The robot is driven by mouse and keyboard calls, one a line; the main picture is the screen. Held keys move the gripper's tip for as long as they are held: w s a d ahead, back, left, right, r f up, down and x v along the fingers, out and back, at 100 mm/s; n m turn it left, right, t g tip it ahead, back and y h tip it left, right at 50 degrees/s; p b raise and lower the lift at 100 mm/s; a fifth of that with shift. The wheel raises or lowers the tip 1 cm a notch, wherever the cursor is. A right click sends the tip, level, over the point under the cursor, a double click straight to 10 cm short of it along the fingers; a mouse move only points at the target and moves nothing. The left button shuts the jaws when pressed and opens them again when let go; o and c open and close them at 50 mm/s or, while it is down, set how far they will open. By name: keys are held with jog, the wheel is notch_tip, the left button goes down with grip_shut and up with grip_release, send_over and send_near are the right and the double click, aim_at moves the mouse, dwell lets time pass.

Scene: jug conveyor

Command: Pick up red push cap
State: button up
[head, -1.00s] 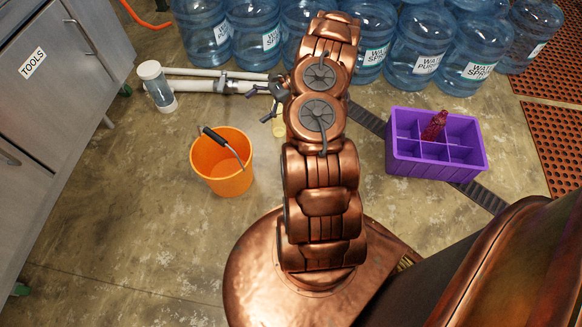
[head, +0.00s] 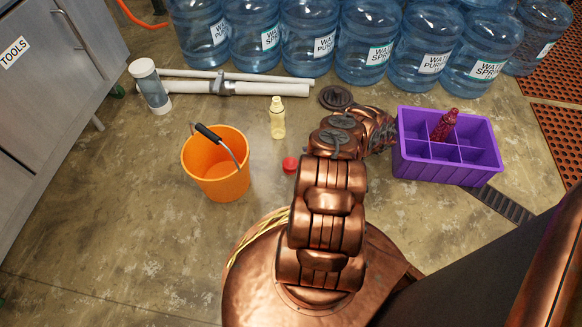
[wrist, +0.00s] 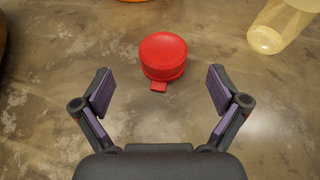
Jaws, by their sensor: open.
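The red push cap (head: 290,165) lies on the concrete floor, between the orange bucket and my arm in the head view. In the wrist view the red push cap (wrist: 163,56) is a short round cap with a small tab facing me. My gripper (wrist: 161,90) is open and empty in the wrist view, its two padded fingers spread to either side. The cap sits ahead of the fingertips, roughly centred between them, and nothing touches it.
A pale yellow bottle (head: 277,118) stands near the cap. An orange bucket (head: 217,180) is to the left. A purple divided crate (head: 405,165) holding a red bottle (head: 444,126) is to the right. White pipes (head: 200,87) and water jugs (head: 307,40) line the back.

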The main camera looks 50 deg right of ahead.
aim_at(294, 163)
jog(key=shift+b+x, duration=0.75)
jog(key=shift+x, duration=2.95)
jog(key=shift+w+d+f, duration=0.1)
jog(key=shift+d, duration=0.05)
jog(key=c, duration=0.9)
